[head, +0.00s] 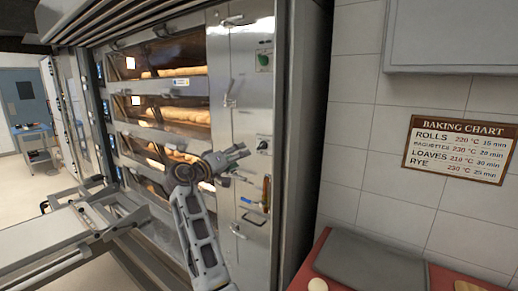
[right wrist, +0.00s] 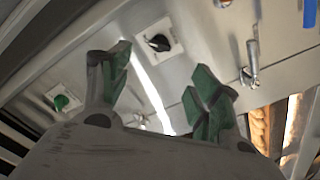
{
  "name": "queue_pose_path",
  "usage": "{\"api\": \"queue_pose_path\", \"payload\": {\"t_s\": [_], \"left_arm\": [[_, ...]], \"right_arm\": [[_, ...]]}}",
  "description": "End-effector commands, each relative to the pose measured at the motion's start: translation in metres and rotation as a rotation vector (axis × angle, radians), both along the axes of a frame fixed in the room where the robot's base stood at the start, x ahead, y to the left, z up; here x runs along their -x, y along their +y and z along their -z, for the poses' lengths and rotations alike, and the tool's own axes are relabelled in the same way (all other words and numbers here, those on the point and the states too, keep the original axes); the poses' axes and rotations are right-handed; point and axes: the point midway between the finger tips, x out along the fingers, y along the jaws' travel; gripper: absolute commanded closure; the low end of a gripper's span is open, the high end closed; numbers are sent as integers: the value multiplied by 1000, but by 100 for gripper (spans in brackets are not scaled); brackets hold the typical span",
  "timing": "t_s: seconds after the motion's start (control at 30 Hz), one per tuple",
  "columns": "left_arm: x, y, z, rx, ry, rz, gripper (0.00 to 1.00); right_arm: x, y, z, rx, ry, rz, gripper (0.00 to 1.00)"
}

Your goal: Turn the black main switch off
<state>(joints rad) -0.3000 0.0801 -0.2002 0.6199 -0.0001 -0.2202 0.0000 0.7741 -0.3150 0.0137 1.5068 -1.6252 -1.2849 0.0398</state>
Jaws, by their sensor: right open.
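The black main switch (head: 263,143) is a small dark knob on a pale square plate, on the steel panel right of the oven decks. It also shows in the right wrist view (right wrist: 158,42), beyond my fingertips; I cannot tell its setting. My right gripper (head: 243,152) is just left of the switch in the head view. In the right wrist view my right gripper (right wrist: 160,78) has its green-padded fingers spread apart with nothing between them, and they appear clear of the switch. My left gripper is not in view.
A green switch (head: 264,58) sits higher on the same panel. Metal door handles (head: 230,95) stick out left of the switches. A blue label (head: 255,203) is lower on the panel. A baking chart (head: 459,150) hangs right. A loader table (head: 50,236) stands left.

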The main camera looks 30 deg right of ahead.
Motion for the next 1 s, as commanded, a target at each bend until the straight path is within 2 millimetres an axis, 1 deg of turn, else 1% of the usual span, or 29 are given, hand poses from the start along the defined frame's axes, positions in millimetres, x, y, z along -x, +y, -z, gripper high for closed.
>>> {"api": "queue_pose_path", "payload": {"t_s": [0.27,0.47,0.67,1.0], "left_arm": [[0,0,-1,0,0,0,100],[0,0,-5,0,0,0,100],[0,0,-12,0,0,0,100],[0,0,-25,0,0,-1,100]], "right_arm": [[-1,-2,0,0,0,-1,38],[-6,-14,-1,0,1,-1,38],[-15,-35,-2,1,2,-1,38],[-32,-76,-2,1,2,-1,38]]}}
